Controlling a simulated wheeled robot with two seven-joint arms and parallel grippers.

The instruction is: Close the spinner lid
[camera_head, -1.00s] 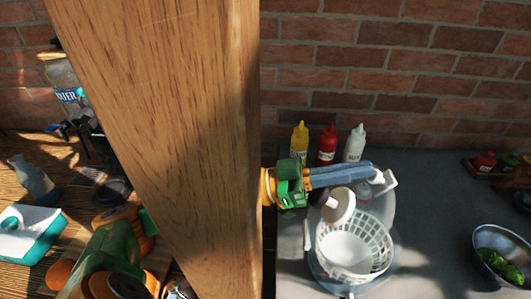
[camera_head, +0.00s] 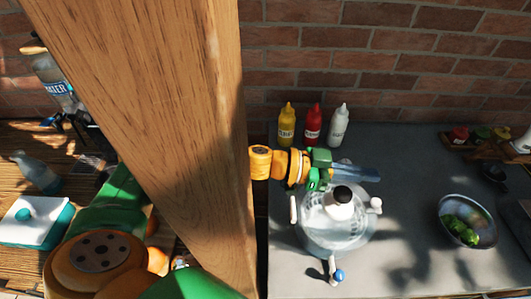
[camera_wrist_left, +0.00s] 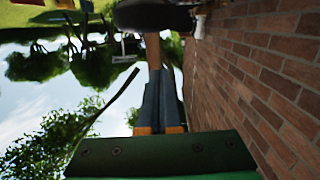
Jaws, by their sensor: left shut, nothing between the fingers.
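The salad spinner (camera_head: 330,240) stands on the grey counter as a clear bowl with a white basket inside. Its clear lid (camera_head: 315,205), with a black-topped white knob (camera_head: 342,208), lies over the bowl's top; I cannot tell whether it is fully seated. White clips show at the rim's left and right. My left gripper (camera_head: 372,175) is shut and empty, its blue fingers just behind the knob and over the lid's far edge; I cannot tell whether they touch it. The fingers also show shut in the left wrist view (camera_wrist_left: 160,95). My right gripper is not in view.
A wooden post (camera_head: 170,120) stands left of the spinner and hides part of my left arm. Yellow (camera_head: 286,125), red (camera_head: 312,125) and white (camera_head: 338,125) bottles stand behind. A bowl of greens (camera_head: 467,220) is at right, with free counter between.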

